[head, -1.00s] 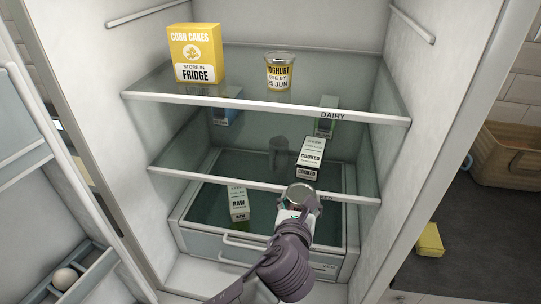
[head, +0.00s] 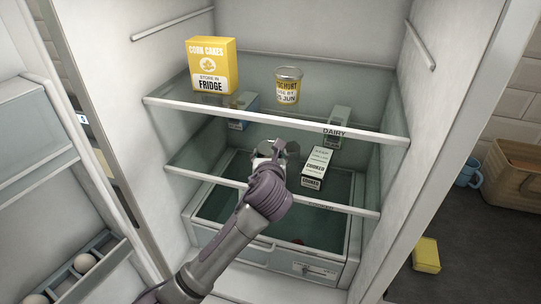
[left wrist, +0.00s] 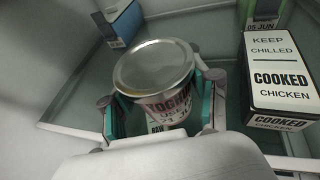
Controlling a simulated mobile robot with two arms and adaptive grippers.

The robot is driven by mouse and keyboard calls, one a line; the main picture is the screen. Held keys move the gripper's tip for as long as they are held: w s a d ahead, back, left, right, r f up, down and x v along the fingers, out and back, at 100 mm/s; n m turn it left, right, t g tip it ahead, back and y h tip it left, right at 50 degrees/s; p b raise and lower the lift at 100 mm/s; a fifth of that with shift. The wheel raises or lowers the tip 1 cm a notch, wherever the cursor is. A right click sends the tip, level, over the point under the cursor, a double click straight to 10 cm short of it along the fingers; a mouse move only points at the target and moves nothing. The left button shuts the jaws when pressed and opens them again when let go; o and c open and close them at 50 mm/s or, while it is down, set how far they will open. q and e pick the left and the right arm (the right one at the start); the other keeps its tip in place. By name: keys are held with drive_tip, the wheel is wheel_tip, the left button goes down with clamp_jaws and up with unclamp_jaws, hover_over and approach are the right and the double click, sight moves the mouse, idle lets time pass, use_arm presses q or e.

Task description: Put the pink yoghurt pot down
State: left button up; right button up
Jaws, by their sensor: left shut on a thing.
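The pink yoghurt pot (left wrist: 165,92) has a silver lid and pink lettering. In the left wrist view it is upright or nearly so between the teal-padded fingers of my left gripper (left wrist: 163,112), which is shut on it. In the head view the left gripper (head: 277,152) reaches into the fridge at the middle glass shelf, left of the cooked chicken carton (head: 316,167). The pot is mostly hidden there by the gripper. I cannot tell whether its base touches the glass. My right gripper is not in view.
The upper shelf (head: 262,115), labelled DAIRY, holds a yellow corn cakes box (head: 211,66) and a yellow yoghurt pot (head: 288,86). A blue carton (head: 243,112) and a green carton (head: 338,122) stand further back below it. A drawer (head: 270,256) lies underneath.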

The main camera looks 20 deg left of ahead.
use_arm(q)
drive_tip(key=x, duration=0.3)
drive_tip(key=shift+w+r, duration=0.25)
drive_tip(key=shift+r, duration=0.1)
drive_tip(key=shift+f+p, duration=0.45)
drive_tip(key=shift+f, duration=1.25)
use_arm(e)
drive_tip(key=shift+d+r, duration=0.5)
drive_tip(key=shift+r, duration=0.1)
use_arm(q)
drive_tip(key=shift+f, duration=0.15)
drive_tip(key=o, duration=1.3)
drive_tip(key=shift+s, duration=0.1)
drive_tip(key=shift+s, duration=0.1)
drive_tip(key=v, duration=0.6)
drive_tip(key=b+v, duration=0.1)
drive_tip(key=v, duration=0.5)
drive_tip(key=shift+r, duration=0.2)
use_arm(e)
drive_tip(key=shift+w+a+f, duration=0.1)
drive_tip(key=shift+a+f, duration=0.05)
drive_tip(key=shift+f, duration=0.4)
